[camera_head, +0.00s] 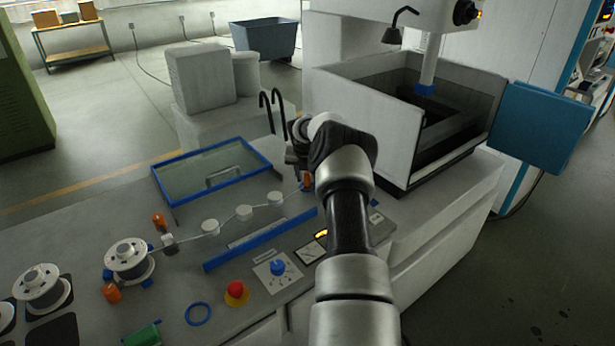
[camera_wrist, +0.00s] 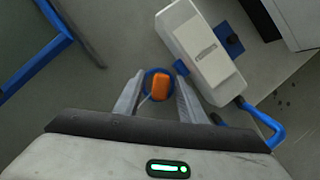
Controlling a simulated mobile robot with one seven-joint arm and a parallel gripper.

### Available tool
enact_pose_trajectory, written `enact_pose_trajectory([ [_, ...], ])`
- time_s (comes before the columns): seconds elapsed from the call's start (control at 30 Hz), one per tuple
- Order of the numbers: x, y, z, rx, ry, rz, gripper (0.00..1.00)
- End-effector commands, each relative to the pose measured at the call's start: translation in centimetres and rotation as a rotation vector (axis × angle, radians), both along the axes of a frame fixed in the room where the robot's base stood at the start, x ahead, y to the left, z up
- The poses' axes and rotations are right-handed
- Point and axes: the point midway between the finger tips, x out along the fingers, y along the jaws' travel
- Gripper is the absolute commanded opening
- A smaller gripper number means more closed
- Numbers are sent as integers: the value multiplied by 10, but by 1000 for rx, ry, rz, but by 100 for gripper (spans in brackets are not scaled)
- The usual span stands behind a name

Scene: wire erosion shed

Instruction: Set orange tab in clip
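In the wrist view an orange piece, which looks like the orange tab (camera_wrist: 160,86), lies between the two fingers of my gripper (camera_wrist: 160,76). A gap shows on each side of it, so the fingers look open around it and apart from it. A blue ring-shaped part (camera_wrist: 149,75) shows around or behind the orange piece; I cannot tell if it is the clip. A thin pale line runs from the piece toward the left finger. In the head view the orange piece (camera_head: 307,179) shows just below my gripper, whose fingertips are hidden by my wrist.
A white box with a blue handle (camera_wrist: 205,48) stands close to the right finger. White rollers (camera_head: 244,213), a wire spool (camera_head: 130,259), a blue-framed glass panel (camera_head: 215,170) and a red stop button (camera_head: 236,291) are on the bench. The machine tank (camera_head: 365,115) rises at the right.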

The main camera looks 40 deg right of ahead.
Motion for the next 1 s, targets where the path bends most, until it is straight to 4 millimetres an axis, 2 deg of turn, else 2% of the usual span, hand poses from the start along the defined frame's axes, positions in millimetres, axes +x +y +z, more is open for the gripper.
enact_pose_trajectory([
  [0.17, -2, 2, 8, -1, -1, 0, 37],
  [0.27, -6, 6, 23, -2, -1, 1, 37],
  [0.7, -35, 34, 120, -2, -2, 0, 37],
  [0.83, -41, 41, 141, -2, -2, -1, 37],
  [1.0, -46, 46, 157, -1, -1, 0, 37],
])
